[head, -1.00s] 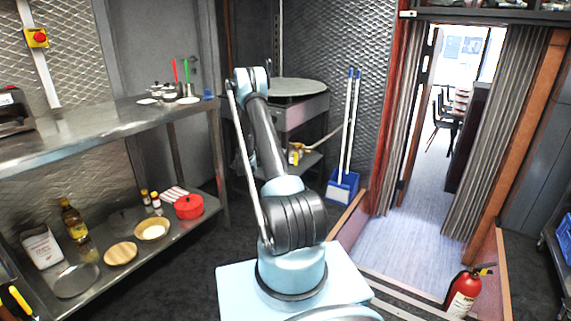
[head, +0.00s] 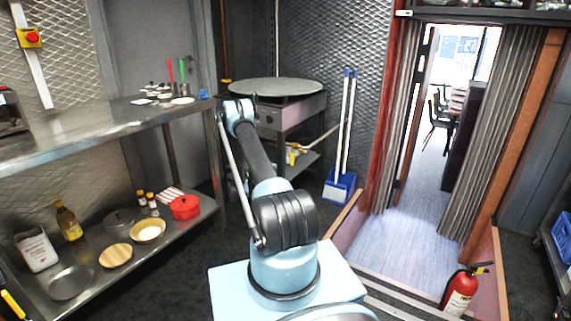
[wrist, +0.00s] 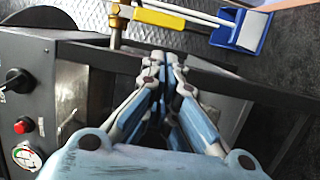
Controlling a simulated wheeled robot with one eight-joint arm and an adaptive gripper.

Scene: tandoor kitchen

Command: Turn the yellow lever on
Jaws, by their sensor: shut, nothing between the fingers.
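The yellow lever (wrist: 168,19) shows at the top of the wrist view, joined at its left to an upright brass pipe (wrist: 116,24). It lies roughly level across the picture, pointing right. My gripper (wrist: 173,62) is shut and empty, with its fingertips below the lever in the picture and apart from it. In the head view my gripper is hidden behind my arm. A small yellow piece (head: 291,157) shows there below the round-topped stand; I cannot tell if it is the lever.
A dark panel with a red button (wrist: 22,126), a black knob (wrist: 17,80) and a gauge (wrist: 27,154) is at the wrist view's left. A blue dustpan (head: 339,188) stands beyond. A steel shelf (head: 196,221) holds cookware. A fire extinguisher (head: 460,292) stands at right.

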